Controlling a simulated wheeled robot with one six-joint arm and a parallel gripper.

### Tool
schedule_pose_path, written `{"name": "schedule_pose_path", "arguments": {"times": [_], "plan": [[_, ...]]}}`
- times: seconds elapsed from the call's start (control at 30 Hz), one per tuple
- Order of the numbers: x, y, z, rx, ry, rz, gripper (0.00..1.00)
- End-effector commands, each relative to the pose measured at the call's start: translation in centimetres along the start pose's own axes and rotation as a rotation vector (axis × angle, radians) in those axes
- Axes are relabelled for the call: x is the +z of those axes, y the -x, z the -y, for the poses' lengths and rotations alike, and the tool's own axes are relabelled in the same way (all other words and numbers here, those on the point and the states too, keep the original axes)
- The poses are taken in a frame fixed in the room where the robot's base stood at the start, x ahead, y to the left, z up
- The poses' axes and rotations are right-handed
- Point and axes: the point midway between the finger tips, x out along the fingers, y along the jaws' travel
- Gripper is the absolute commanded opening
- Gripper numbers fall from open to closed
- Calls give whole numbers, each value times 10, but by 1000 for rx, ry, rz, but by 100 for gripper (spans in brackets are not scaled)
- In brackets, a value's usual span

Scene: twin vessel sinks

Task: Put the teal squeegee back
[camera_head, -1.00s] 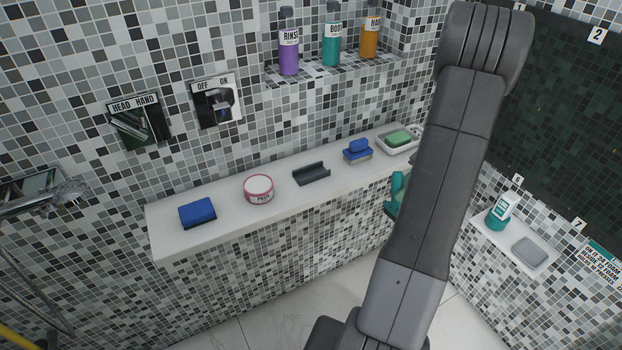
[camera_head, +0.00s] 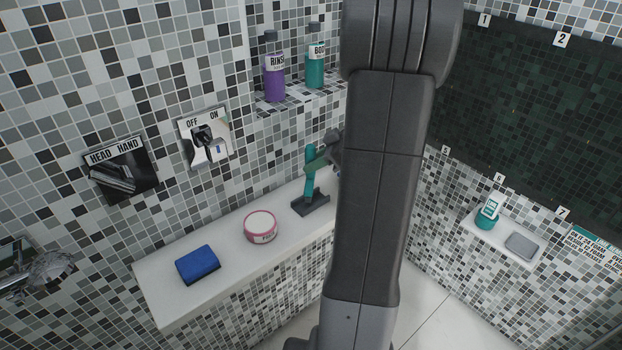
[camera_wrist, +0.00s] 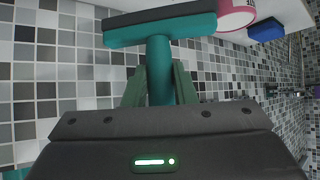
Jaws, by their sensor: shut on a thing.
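The teal squeegee (camera_head: 310,172) stands roughly upright at the dark grey holder (camera_head: 311,205) on the white ledge. Its lower end overlaps the holder in the head view; I cannot tell whether it is seated or just above. My gripper (camera_head: 328,158) is shut on the squeegee's handle from the right, partly hidden by my arm. In the wrist view the green fingers (camera_wrist: 160,88) close around the teal handle (camera_wrist: 160,62). The wide teal head (camera_wrist: 162,30) with a dark edge lies beyond the fingertips.
A pink-rimmed round tub (camera_head: 261,227) and a blue sponge (camera_head: 198,264) sit left of the holder on the ledge (camera_head: 165,300). Purple (camera_head: 274,75) and teal (camera_head: 315,65) bottles stand in the niche above. My arm hides the ledge's right end.

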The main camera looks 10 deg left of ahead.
Motion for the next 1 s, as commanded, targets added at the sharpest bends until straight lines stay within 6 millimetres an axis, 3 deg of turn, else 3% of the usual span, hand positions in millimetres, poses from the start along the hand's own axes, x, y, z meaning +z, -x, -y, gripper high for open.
{"name": "schedule_pose_path", "arguments": {"times": [0.4, 0.6, 0.63, 0.73, 1.0], "plan": [[34, -28, 0, -2, -1, 0, 6], [35, -29, 0, 0, 2, 0, 6], [36, -29, 0, 0, 1, 0, 28], [36, -29, 0, 0, 1, 0, 46], [35, -28, 0, 0, 2, 0, 46]]}}
